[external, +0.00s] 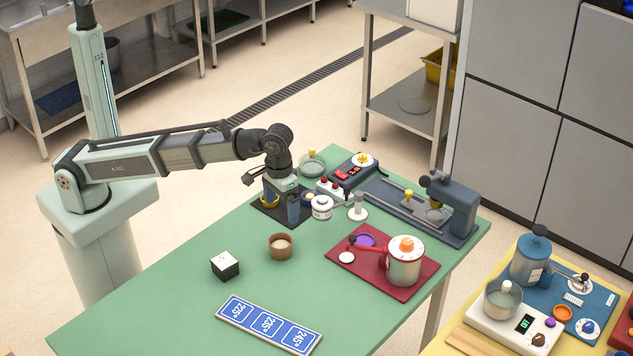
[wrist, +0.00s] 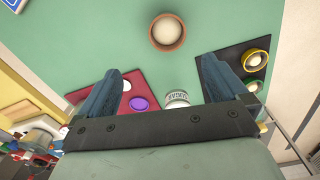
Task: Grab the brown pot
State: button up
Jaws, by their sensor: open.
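The brown pot (external: 281,245) is a small round vessel with pale contents, standing upright on the green table. In the wrist view the brown pot (wrist: 167,32) shows near the top centre, beyond the fingertips. My gripper (external: 282,212) points down over the dark mat, behind the pot in the external view and apart from it. In the wrist view my gripper (wrist: 160,65) has its two blue fingers spread wide with nothing between them. The exact height of the fingertips above the table is hard to tell.
A black-and-white cube (external: 225,265) and a blue number board (external: 268,326) lie in front of the pot. A white sugar jar (external: 322,207) stands right of my gripper. The table around the brown pot is clear.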

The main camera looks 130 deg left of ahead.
send_over(280, 241)
jog(key=f, duration=0.9)
jog(key=shift+w+a+f, duration=0.1)
jog(key=shift+w+a, duration=0.05)
jog(key=shift+a, duration=0.25)
jog(key=shift+d+f, duration=0.2)
jog(key=shift+f, duration=0.55)
jog(key=shift+d+f, duration=0.15)
jog(key=shift+f, duration=1.7)
jog(key=c, duration=1.2)
